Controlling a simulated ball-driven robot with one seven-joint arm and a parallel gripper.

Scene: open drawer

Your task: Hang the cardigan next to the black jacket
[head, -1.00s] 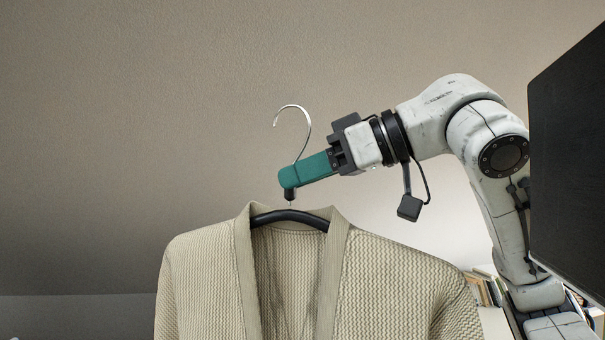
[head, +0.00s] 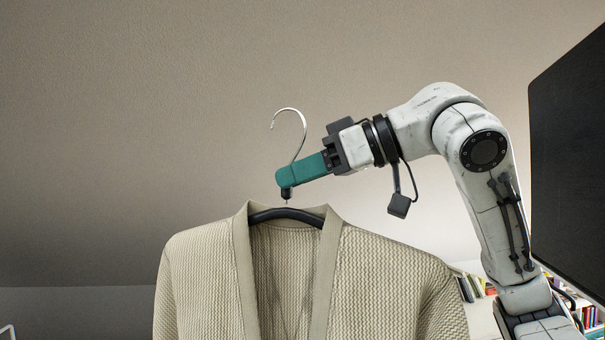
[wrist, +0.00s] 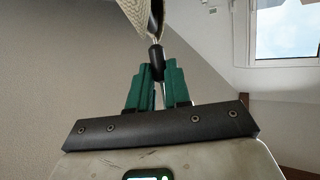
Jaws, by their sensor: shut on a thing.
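The beige knit cardigan (head: 385,275) hangs on a black hanger (head: 287,214) with a silver hook (head: 303,125). My gripper (head: 284,178), with green fingers, is shut on the hanger's neck just below the hook, and the hook stands free above the fingers. The cardigan hangs open at the front, and its lower part is cut off by the frame. In the wrist view the green fingers (wrist: 156,75) close on the hanger's black neck (wrist: 155,57), with a bit of cardigan (wrist: 133,14) above. The black jacket is not in view.
A dark flat panel (head: 570,165) stands at the right edge, near my arm. Shelves with books (head: 472,286) show low at the right. A window (wrist: 288,28) is at the upper right of the wrist view. The space around the hook is clear.

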